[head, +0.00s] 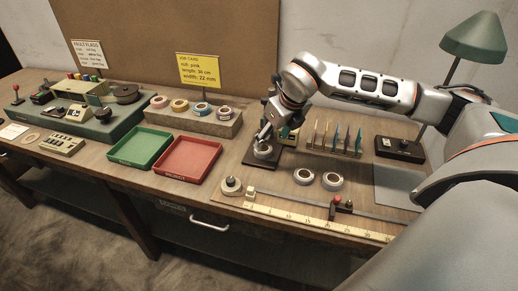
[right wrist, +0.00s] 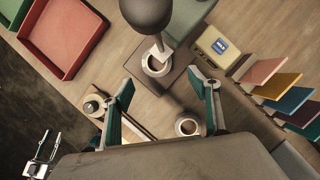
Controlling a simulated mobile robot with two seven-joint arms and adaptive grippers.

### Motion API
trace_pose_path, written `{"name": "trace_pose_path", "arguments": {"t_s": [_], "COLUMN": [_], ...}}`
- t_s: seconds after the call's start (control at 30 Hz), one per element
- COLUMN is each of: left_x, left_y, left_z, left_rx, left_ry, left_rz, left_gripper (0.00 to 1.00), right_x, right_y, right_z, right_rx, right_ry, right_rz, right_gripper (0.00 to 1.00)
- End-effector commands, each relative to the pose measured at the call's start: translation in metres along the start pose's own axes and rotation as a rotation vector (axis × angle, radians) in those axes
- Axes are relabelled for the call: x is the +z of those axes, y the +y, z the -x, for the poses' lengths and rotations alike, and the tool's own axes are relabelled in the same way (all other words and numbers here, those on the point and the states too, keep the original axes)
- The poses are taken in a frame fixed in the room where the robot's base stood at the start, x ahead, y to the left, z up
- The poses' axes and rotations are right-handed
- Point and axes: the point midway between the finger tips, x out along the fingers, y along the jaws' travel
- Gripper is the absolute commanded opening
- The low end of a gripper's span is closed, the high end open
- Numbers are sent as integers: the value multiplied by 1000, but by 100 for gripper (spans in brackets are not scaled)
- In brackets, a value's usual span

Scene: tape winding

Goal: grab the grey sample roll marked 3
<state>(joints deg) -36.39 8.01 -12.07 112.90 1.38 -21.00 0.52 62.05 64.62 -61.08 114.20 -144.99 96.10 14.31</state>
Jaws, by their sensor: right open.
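Several grey-white rolls are in view, but I cannot read a 3 on any of them. Two lie side by side on the table in the head view, a left one (head: 303,176) and a right one (head: 332,181). A loose roll (right wrist: 188,127) also shows in the right wrist view, by the right-hand finger. Another pale roll (head: 263,151) sits on a dark square base; it also shows in the right wrist view (right wrist: 158,66), beyond my fingertips. My right gripper (right wrist: 166,86) is open and empty, above the table near this base. My left gripper is out of view.
A dark rounded head (right wrist: 146,14) with a pale tip stands over the base. A rack of coloured cards (head: 334,139), a ruler (head: 310,219), a roll on a post (head: 231,186), and green (head: 140,147) and red (head: 188,160) trays surround the area.

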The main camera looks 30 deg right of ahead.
Motion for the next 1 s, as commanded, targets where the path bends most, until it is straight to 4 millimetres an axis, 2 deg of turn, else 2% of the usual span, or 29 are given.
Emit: {"name": "trace_pose_path", "arguments": {"t_s": [0.17, 0.43, 0.57, 0.77, 0.8, 0.9, 0.93, 1.0], "left_x": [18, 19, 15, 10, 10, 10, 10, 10], "left_y": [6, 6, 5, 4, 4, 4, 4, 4], "left_z": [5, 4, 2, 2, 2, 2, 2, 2], "left_rx": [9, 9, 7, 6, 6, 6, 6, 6], "left_ry": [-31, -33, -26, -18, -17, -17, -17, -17], "left_rz": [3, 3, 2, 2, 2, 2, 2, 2], "left_gripper": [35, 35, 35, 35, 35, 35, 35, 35], "right_x": [3, 11, 12, 12, 12, 12, 12, 12], "right_y": [2, 5, 5, 5, 5, 5, 5, 5], "right_z": [-18, -55, -63, -63, -63, -63, -63, -63], "right_rx": [2, 3, 3, 3, 3, 3, 3, 3], "right_ry": [0, 2, 0, 0, 0, 0, 0, 0], "right_rz": [0, 0, 1, 2, 2, 2, 2, 2], "right_gripper": [61, 61, 61, 61, 58, 32, 27, 27]}}
